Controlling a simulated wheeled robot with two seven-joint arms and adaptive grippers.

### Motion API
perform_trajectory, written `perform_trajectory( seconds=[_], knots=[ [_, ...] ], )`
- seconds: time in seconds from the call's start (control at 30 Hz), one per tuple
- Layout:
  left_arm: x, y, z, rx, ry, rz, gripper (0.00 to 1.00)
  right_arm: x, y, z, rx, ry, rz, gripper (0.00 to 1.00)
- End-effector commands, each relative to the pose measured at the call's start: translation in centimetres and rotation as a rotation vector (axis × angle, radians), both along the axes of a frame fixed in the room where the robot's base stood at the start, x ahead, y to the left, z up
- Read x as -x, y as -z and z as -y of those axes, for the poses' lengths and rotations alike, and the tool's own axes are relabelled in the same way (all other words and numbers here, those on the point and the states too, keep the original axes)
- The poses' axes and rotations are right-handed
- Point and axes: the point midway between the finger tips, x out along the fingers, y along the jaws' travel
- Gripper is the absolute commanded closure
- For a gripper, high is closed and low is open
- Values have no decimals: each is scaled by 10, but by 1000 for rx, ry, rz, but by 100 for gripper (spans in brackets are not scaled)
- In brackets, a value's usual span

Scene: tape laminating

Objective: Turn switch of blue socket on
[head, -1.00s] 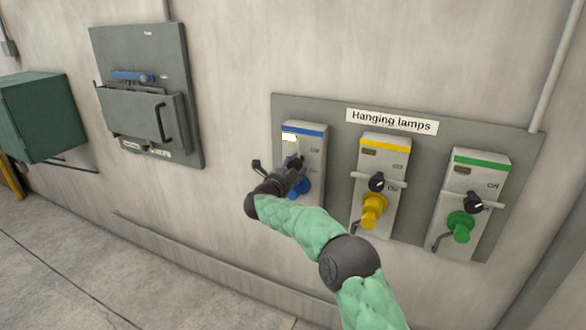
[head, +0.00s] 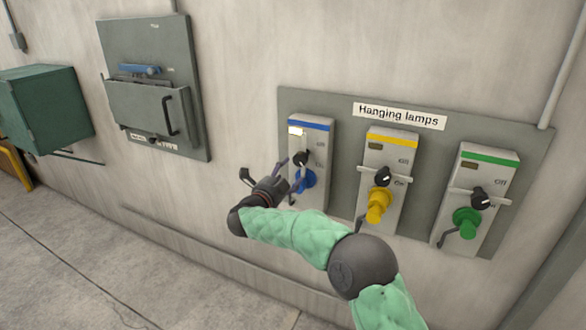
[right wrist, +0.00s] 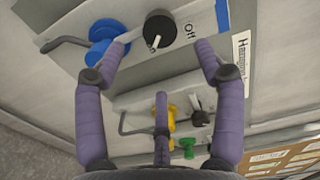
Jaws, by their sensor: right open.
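The blue socket (head: 322,143) is a grey box with a blue stripe, mounted at the left of the wall panel. Its small window (head: 295,131) looks bright. Its black switch knob (head: 302,158) sits above the blue plug (head: 309,180). In the right wrist view the knob (right wrist: 160,28) shows between my fingertips, its pale pointer on the side away from the "Off" label. My right gripper (head: 273,176) is open and empty, just in front of the box at its lower left. Contact with the knob is not visible. My left gripper is not in view.
A yellow socket (head: 400,155) and a green socket (head: 489,176) stand to the right on the panel (head: 345,170), their windows dark. A grey wall box (head: 185,70) and a green cabinet (head: 40,105) are to the left. The floor below is clear.

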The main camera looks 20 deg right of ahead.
Motion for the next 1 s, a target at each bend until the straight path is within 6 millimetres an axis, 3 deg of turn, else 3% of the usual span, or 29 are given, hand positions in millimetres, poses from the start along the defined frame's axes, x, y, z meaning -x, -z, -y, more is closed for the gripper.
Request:
perform_trajectory(
  seconds=[0.2,0.77,0.87,1.0],
  knots=[
    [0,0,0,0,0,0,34,13,0,-16,1,-1,1,30],
    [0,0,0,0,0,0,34,14,3,-18,4,-6,-8,30],
    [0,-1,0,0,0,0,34,8,23,-22,37,-52,-63,30],
    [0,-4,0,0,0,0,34,-4,90,-39,129,-203,-242,30]
  ],
)
